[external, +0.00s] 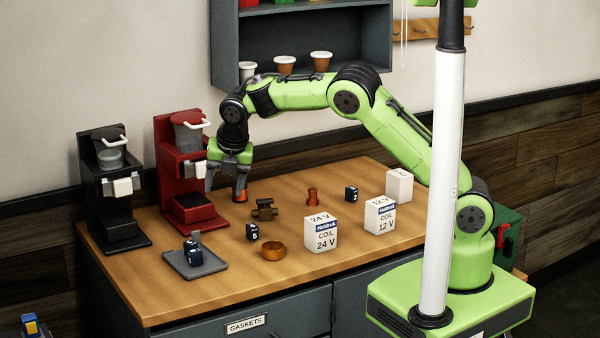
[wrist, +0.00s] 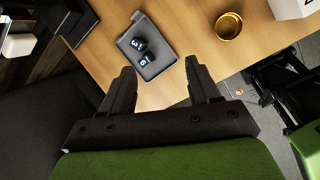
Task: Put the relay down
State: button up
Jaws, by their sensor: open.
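Two dark blue blocks with white numbers, which look like relays, are on the small grey tray (external: 212,266) at the table's front left. One relay block (external: 190,246) is close beside the other (external: 195,259). In the wrist view the blocks (wrist: 138,44) (wrist: 143,61) show on the tray (wrist: 162,67), just past the fingers. My gripper (external: 225,188) points down, apart from the blocks. In the wrist view my gripper (wrist: 161,68) has its fingers wide apart with nothing between them.
A black brewer (external: 115,190) and a red brewer (external: 187,175) stand at the back left.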

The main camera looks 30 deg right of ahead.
jog(key=s+d+r+m+y, duration=0.1)
jog(key=s+d+r+m, duration=0.2)
jog(key=d+r+m, duration=0.55)
jog(key=s+d+r+m, duration=0.3)
jog(key=d+m, duration=0.2)
jog(key=d, duration=0.6)
jog(key=s+d+m, duration=0.4)
jog(key=s+m, duration=0.1)
jog(key=s, duration=0.2)
jog(key=s+d+f+m+t, duration=0.1)
jog(key=s+d+m, duration=0.3)
jog(key=s+m, duration=0.2)
jog(key=s+d+m+h, duration=0.1)
jog(key=s+d+m, duration=0.3)
jog(key=s, duration=0.5)
jog(key=shift+d+f+m+t, duration=0.25)
jog(key=shift+m+t, duration=0.05)
jog(key=shift+m, duration=0.75)
